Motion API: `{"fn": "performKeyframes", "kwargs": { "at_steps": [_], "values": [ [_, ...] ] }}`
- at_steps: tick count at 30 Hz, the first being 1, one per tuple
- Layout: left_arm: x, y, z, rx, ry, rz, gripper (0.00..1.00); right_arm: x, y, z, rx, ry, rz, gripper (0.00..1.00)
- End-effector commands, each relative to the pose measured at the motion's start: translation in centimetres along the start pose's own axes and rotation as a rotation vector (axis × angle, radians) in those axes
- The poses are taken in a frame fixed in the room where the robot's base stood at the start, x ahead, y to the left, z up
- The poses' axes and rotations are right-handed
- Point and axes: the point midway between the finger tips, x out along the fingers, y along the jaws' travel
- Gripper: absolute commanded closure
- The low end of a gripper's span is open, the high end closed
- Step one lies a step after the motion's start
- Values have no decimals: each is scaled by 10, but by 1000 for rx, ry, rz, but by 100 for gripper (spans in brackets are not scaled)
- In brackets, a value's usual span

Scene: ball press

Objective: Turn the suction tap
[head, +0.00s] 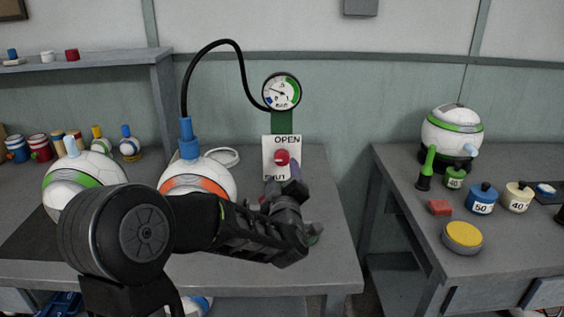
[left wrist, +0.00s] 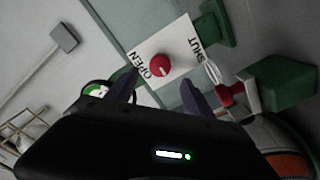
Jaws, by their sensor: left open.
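The suction tap is a round red knob (head: 281,157) on a white plate (head: 270,143) with OPEN at its top and SHUT at its bottom. In the left wrist view the knob (left wrist: 160,65) has a small pale mark on it, and its setting is hard to tell. My left gripper (head: 284,184) is open and empty, just in front of the plate's lower part, and hides some of the SHUT label. In the left wrist view its fingers (left wrist: 160,84) are spread, with the knob beyond the gap between them, apart from both. My right gripper is not in view.
A round gauge (head: 282,92) stands above the plate on a green post (head: 282,122). A black hose (head: 214,43) runs from it to the blue nozzle (head: 187,138) of an orange-panelled ball (head: 197,181). A green-panelled ball (head: 80,176) sits left. The right bench (head: 395,165) holds weights.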

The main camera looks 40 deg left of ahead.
Motion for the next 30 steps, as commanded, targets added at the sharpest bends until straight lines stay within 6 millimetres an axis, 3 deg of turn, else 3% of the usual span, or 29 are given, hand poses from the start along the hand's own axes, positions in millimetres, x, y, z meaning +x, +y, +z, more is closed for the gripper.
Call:
{"fn": "performKeyframes", "kwargs": {
  "at_steps": [5, 18, 28, 30],
  "values": [
    [13, 0, 0, 0, 0, -1, 40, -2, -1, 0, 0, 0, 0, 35],
    [73, 0, 0, 0, 0, -1, 40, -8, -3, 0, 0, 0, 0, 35],
    [77, 0, 0, 0, 0, 0, 40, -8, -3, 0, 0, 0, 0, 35],
    [77, 0, 0, 0, -1, 0, 45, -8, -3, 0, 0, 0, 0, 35]
  ]
}}
